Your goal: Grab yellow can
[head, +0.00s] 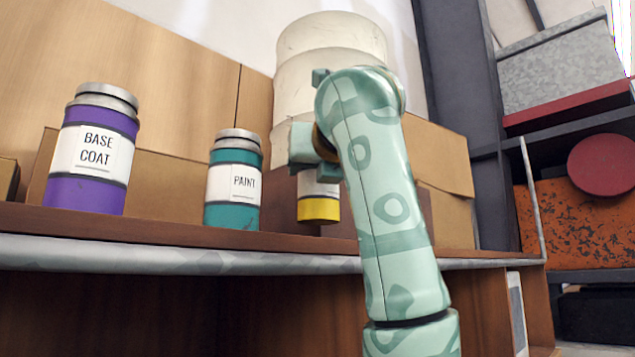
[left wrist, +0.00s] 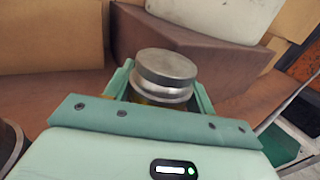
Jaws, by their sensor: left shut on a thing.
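The yellow can (head: 318,210) stands upright at the shelf, with a yellow band at its bottom and a pale label above, mostly hidden behind my left arm. My left gripper (head: 303,150) is shut on it from the upper part. In the left wrist view the can's grey metal lid (left wrist: 166,66) shows between the two green fingers of my left gripper (left wrist: 161,92). I cannot tell whether the can's base touches the shelf. My right gripper is in neither view.
A teal PAINT can (head: 232,182) stands just left of the yellow one, and a purple BASE COAT can (head: 93,150) farther left. Cardboard boxes (head: 440,155) and large pale rounded containers (head: 330,40) stand behind. The wooden shelf (head: 160,227) has a metal front edge.

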